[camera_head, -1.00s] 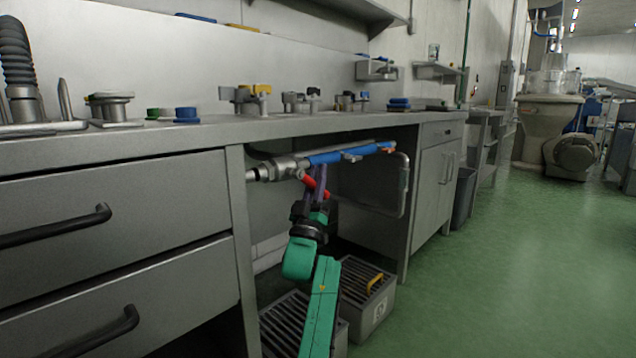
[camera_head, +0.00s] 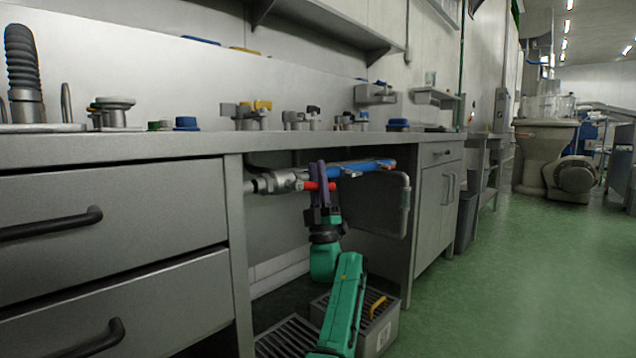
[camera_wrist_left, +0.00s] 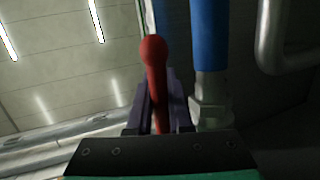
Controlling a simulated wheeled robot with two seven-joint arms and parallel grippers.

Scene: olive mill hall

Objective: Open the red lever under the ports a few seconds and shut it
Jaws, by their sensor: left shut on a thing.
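The red lever (camera_head: 327,186) is on the metal valve (camera_head: 284,181) under the worktop, at the left end of the blue pipe (camera_head: 362,167). It now lies nearly level, roughly along the pipe. My left gripper (camera_head: 318,175) comes from below, its purple fingers shut around the lever. In the left wrist view the lever (camera_wrist_left: 153,60) runs up between the fingers, its round end beyond them. The blue pipe (camera_wrist_left: 208,40) is beside it there. The fingers hide part of the lever. My right gripper is not in view.
Drawers (camera_head: 110,200) are left of the open bay and a cabinet (camera_head: 437,210) is right of it. A bent grey pipe (camera_head: 405,205) hangs at the bay's right. The green floor at right is clear.

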